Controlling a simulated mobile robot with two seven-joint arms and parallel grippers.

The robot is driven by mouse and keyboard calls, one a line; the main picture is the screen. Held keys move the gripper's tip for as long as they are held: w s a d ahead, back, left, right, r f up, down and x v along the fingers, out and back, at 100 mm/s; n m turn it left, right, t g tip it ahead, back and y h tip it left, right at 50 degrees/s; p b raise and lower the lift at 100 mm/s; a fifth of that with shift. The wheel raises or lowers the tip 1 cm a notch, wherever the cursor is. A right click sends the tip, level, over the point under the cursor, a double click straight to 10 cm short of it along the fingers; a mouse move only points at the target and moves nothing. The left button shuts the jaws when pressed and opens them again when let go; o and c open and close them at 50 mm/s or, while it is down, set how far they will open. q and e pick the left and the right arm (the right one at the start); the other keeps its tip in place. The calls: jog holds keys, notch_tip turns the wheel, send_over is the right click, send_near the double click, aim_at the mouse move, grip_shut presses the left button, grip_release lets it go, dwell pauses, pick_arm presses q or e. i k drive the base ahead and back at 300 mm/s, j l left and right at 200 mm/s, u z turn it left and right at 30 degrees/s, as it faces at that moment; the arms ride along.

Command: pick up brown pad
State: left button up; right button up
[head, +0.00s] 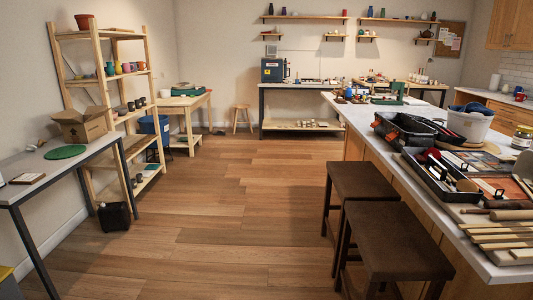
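I cannot tell for certain which thing is the brown pad. A small flat brown-edged item (27,178) with a pale top lies on the left table (50,165). A flat reddish-brown piece (507,188) lies on the long counter at the right, partly hidden by tools. Neither of my grippers is in the head view.
A green disc (65,152) and an open cardboard box (81,125) are on the left table. Two dark brown stools (395,240) stand beside the counter (345,112), which holds a black tool tray (440,180) and wooden tools. The middle floor (240,210) is clear.

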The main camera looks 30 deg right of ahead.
aim_at(420, 159)
jog(key=i+z, duration=0.3)
jog(key=i, duration=0.2)
jog(key=i+j+z, duration=0.25)
jog(key=i, duration=0.2)
jog(key=i+z, duration=0.35)
jog(key=z, duration=0.15)
jog(key=i+j+z, duration=0.25)
jog(key=z, duration=0.25)
jog(key=i+j+z, duration=0.15)
jog(key=z, duration=0.35)
jog(key=i+j+z, duration=0.3)
jog(key=z, duration=0.15)
jog(key=i+j+z, duration=0.15)
jog(key=z, duration=0.3)
jog(key=i+j+z, duration=0.15)
jog(key=z, duration=0.3)
jog(key=i+j+z, duration=0.1)
jog(key=j+z, duration=0.55)
jog(key=z, duration=0.25)
jog(key=i, duration=0.05)
